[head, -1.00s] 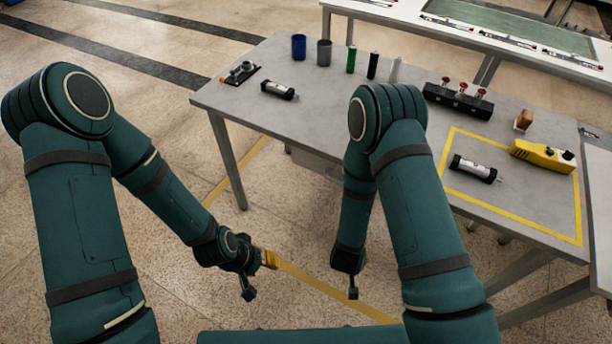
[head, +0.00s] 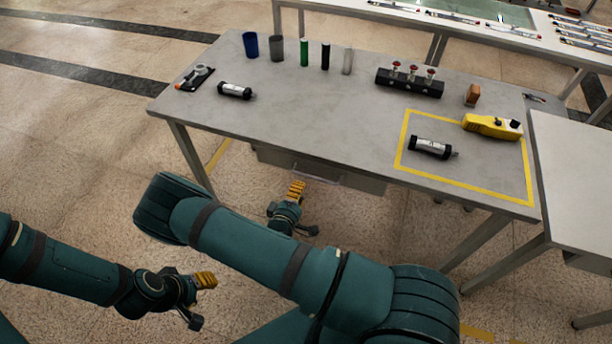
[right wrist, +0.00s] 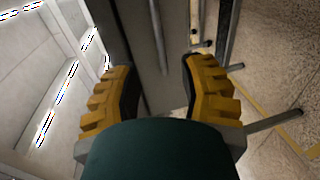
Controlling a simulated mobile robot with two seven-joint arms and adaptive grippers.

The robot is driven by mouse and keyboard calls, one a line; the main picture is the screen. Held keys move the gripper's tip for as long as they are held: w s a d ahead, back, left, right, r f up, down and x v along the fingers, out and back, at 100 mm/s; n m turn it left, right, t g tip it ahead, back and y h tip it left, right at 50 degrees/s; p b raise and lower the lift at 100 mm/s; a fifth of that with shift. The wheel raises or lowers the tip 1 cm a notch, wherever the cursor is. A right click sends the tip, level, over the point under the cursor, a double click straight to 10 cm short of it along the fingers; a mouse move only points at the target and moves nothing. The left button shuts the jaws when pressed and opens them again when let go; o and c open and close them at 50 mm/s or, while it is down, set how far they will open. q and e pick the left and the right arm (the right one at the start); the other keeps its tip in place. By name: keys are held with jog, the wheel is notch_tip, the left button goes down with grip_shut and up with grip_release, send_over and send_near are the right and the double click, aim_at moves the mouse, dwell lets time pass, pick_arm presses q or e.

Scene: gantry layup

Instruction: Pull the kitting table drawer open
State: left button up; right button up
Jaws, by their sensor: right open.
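The kitting table (head: 300,120) has a grey drawer (head: 355,182) under its front edge, with a pale bar handle (head: 315,179) on its front. The drawer front sits just below the tabletop edge and looks closed. My right gripper (head: 297,187) is open, with its yellow fingers pointing at the drawer near the left part of the handle. In the right wrist view the open fingers (right wrist: 157,82) stand wide apart, with the drawer front (right wrist: 128,35) ahead between them. Nothing is gripped. My left gripper (head: 206,280) hangs over the floor at lower left, away from the table; its opening is unclear.
On the tabletop are several cups and cylinders, a black block with red knobs (head: 410,82), a yellow tool (head: 491,127) and a black-and-silver cylinder (head: 431,147). Table legs (head: 190,155) flank the drawer. A second table (head: 575,170) stands at right. Floor before the drawer is open.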

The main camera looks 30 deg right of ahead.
aim_at(308, 176)
jog(key=x, duration=0.8)
jog(key=shift+w+d+f+b, duration=0.1)
jog(key=shift+w+d+b, duration=0.1)
jog(key=shift+w+b, duration=0.1)
grip_shut()
